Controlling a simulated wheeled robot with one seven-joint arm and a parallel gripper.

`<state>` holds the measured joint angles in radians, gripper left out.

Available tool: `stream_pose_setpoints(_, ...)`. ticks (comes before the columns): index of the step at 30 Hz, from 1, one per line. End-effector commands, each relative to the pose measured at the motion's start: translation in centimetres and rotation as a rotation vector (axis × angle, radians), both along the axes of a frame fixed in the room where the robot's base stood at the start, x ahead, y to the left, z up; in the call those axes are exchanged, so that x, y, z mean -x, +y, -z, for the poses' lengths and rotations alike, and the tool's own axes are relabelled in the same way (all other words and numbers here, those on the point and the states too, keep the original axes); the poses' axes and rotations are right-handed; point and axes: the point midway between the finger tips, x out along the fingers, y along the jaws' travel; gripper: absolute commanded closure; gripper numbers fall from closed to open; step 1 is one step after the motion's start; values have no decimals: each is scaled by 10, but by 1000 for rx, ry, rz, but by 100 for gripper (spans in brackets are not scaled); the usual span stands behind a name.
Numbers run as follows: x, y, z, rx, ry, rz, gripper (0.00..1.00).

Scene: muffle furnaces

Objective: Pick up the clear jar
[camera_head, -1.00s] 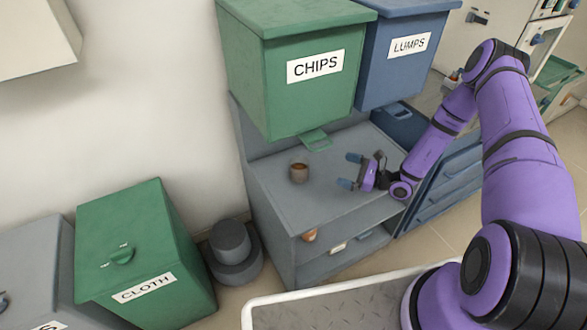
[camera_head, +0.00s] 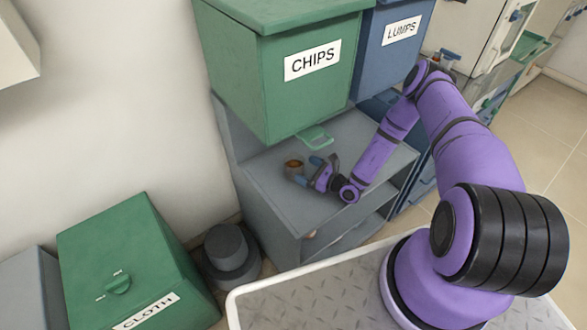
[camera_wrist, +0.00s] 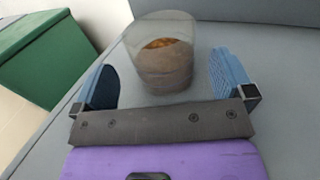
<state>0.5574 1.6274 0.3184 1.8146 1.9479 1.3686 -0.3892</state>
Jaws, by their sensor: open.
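The clear jar (camera_head: 294,168) stands upright on the grey cabinet top, below the green CHIPS bin. In the wrist view the jar (camera_wrist: 163,52) has a see-through upper wall, a brown lower part and something orange inside. My gripper (camera_head: 308,172) is open at the jar. In the wrist view its two blue fingers (camera_wrist: 166,82) stand apart to the left and right of the jar, with gaps on both sides. The jar sits mostly ahead of the fingers, its near lower part between them. In the head view a finger partly covers it.
The green CHIPS bin (camera_head: 285,85) and blue LUMPS bin (camera_head: 396,45) hang above the cabinet top (camera_head: 290,205). A green tab (camera_head: 315,138) juts out behind the jar. A green CLOTH bin (camera_head: 125,260) and a dark round object (camera_head: 228,250) stand on the left.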

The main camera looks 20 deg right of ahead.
Motion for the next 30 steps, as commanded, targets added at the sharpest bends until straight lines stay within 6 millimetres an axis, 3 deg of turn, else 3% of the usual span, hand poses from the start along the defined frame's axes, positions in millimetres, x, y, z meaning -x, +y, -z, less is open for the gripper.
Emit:
stream_pose_setpoints(15, -40, 34, -3, 1, -1, 0, 0)
stream_pose_setpoints(23, -43, 36, -3, -1, 1, 0, 0)
stream_pose_setpoints(27, -43, 36, -3, -1, 1, 0, 32)
stream_pose_setpoints(30, -43, 36, -3, -1, 1, 0, 51)
